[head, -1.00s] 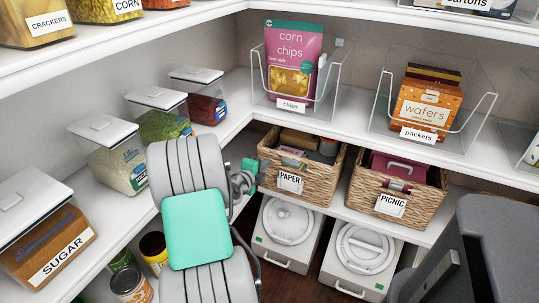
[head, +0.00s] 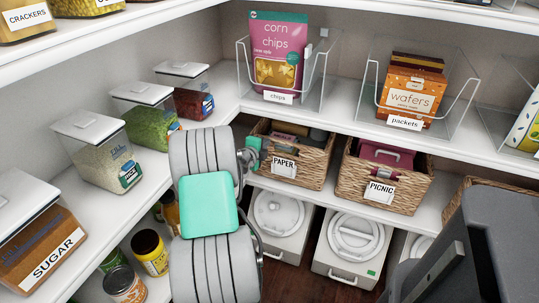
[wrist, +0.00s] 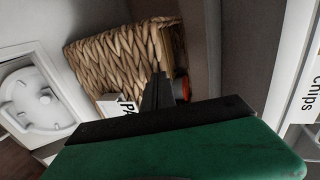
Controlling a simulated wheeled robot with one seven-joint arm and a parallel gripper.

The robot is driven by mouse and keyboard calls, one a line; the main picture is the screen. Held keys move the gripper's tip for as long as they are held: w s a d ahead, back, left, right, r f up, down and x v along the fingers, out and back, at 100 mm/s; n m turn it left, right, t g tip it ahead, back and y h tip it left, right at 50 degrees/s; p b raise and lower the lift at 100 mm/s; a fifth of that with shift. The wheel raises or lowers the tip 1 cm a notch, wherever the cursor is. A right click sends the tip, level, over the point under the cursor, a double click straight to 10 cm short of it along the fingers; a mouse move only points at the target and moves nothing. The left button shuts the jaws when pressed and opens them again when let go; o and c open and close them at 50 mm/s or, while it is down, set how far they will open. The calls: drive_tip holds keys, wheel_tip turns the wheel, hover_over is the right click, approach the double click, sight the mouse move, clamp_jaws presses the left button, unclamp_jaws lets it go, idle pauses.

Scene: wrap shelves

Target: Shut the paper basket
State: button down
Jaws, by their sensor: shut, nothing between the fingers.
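The paper basket (head: 314,176) is a woven basket with a white PAPER label, on the lower shelf under the chips bin. Its top is open and items show inside. My gripper (head: 254,154) is at the basket's left front side, partly hidden behind my arm's wrist. In the wrist view, the basket's woven wall (wrist: 110,55) and part of the label show behind my dark fingers (wrist: 158,90). The fingers are together with nothing between them, close to the basket's rim. I cannot tell whether they touch it.
The picnic basket (head: 398,193) stands to the right on the same shelf. White lidded bins (head: 280,215) sit below. The upper shelf holds the chips bin (head: 280,97) and packets bin (head: 405,122). Jars and a can (head: 125,286) stand at lower left.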

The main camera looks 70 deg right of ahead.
drive_tip(key=shift+w+d+r, duration=0.25)
drive_tip(key=shift+r, duration=0.15)
drive_tip(key=f+v, duration=0.2)
drive_tip(key=v, duration=1.2)
drive_tip(key=shift+s+a+b, duration=0.25)
drive_tip(key=shift+a+b, duration=0.05)
drive_tip(key=shift+a, duration=0.05)
